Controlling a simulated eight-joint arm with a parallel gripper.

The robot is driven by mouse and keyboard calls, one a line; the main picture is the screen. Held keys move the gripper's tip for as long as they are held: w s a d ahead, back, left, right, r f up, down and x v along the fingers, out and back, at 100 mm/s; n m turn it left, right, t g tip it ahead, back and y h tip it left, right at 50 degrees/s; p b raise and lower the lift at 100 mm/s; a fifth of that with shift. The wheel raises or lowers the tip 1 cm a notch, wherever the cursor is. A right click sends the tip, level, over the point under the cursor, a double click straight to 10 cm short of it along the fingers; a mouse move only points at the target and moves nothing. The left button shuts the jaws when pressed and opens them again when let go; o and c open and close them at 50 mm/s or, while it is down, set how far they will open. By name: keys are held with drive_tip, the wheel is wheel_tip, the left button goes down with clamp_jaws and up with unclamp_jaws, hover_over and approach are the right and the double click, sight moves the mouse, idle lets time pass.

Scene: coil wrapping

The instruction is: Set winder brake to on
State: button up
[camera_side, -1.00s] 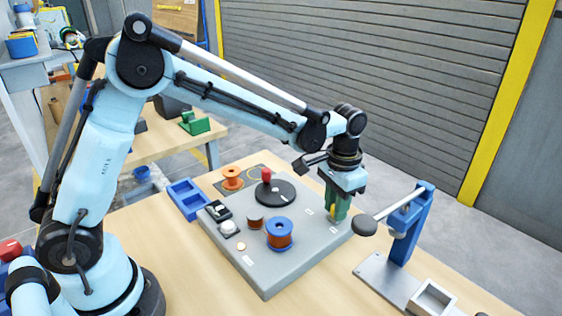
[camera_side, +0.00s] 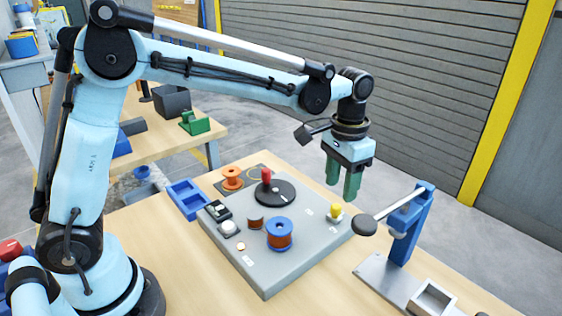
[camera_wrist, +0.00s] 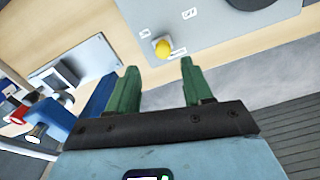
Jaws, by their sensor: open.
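The winder brake looks to be the small yellow-knobbed control (camera_side: 336,211) at the right corner of the grey winder panel (camera_side: 262,274). My gripper (camera_side: 343,190) has green fingers, is open and empty, and hangs above the panel's right corner, apart from the knob. In the wrist view the fingertips (camera_wrist: 157,72) lie short of the knob, which shows beyond and between them.
A blue press-like stand with a long lever and dark ball (camera_side: 365,226) stands close right of the panel. The panel also bears a black disc with a red handle (camera_side: 267,176), a blue-topped copper spool (camera_side: 279,233) and a black switch (camera_side: 218,209). A blue tray (camera_side: 188,199) lies left.

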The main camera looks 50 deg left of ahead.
sight(336, 207)
wheel_tip(336, 207, up, 6)
drive_tip(key=shift+f, duration=0.15)
idle(0.3)
drive_tip(key=shift+s+a+f+n+t, duration=0.55)
drive_tip(key=shift+s+a+t, duration=0.9)
drive_tip(key=shift+s, duration=1.05)
drive_tip(key=shift+s+a+f+n+t, duration=0.3)
drive_tip(key=shift+s+a+f+t, duration=0.55)
drive_tip(key=shift+s+a, duration=1.4)
drive_tip(key=shift+s+a+f+n+t, duration=0.45)
drive_tip(key=shift+s+a+t, duration=0.85)
drive_tip(key=shift+s, duration=1.5)
